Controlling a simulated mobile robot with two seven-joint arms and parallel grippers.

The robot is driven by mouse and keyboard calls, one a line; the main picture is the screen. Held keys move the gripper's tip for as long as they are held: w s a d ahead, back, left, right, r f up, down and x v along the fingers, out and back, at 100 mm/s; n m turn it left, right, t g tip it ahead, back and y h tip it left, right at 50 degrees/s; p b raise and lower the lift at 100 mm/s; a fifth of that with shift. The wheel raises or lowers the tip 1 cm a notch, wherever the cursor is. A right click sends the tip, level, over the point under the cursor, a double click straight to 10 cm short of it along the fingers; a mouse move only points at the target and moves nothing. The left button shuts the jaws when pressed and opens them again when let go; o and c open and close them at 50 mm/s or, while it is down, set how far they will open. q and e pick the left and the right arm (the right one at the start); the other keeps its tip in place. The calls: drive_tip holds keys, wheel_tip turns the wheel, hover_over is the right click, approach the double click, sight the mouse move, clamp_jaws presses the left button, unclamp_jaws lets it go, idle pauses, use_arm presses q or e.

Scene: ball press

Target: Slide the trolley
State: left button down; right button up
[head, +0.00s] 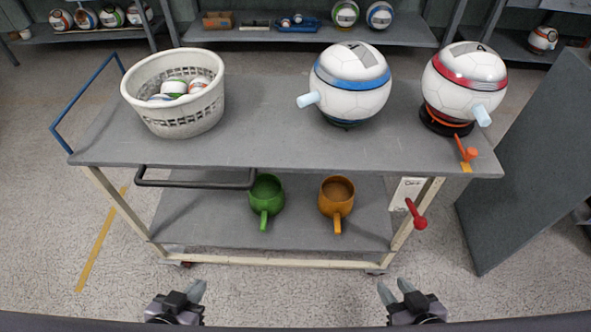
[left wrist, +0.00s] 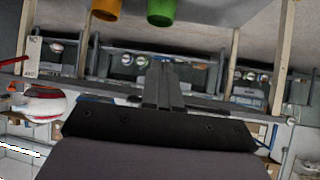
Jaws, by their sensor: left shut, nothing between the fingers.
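The trolley (head: 250,150) has a grey top, a lower shelf (head: 300,215) and cream legs, and stands across the head view. A blue handle (head: 82,100) rises at its left end. A dark bar (head: 195,183) runs under the front left edge, and a red-knobbed lever (head: 415,213) is at the front right leg. My left gripper (head: 197,289) is in front of the trolley, apart from it. In the left wrist view its fingers (left wrist: 165,88) are shut and empty. My right gripper (head: 394,289) is also in front, apart from the trolley; its finger opening is unclear.
On the top are a white basket (head: 140,85) of balls, a blue-banded ball machine (head: 350,95) and a red-banded one (head: 455,90). A green mug (head: 266,192) and an orange mug (head: 337,193) sit below. A grey panel (head: 525,165) stands close on the right.

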idle(0.3)
use_arm(q)
drive_tip(key=c, duration=1.1)
unclamp_jaws()
drive_tip(key=shift+o, duration=0.2)
drive_tip(key=w+a+r+m+t+h+b, duration=0.1)
drive_tip(key=w+r+m+t+h+b, duration=0.1)
drive_tip(key=w+m+b, duration=0.2)
drive_tip(key=w+a+r+m+t+h+b, duration=0.1)
drive_tip(key=w+r+m+t+h+b, duration=0.1)
drive_tip(key=w+m, duration=0.8)
drive_tip(key=w+a+r+m+t+h+b, duration=0.1)
drive_tip(key=w+r+m+t+h+b, duration=0.1)
drive_tip(key=w+m+b, duration=0.4)
drive_tip(key=shift+w+a+m+t, duration=0.2)
drive_tip(key=shift+w+m+t, duration=0.6)
drive_tip(key=shift+w, duration=1.4)
clamp_jaws()
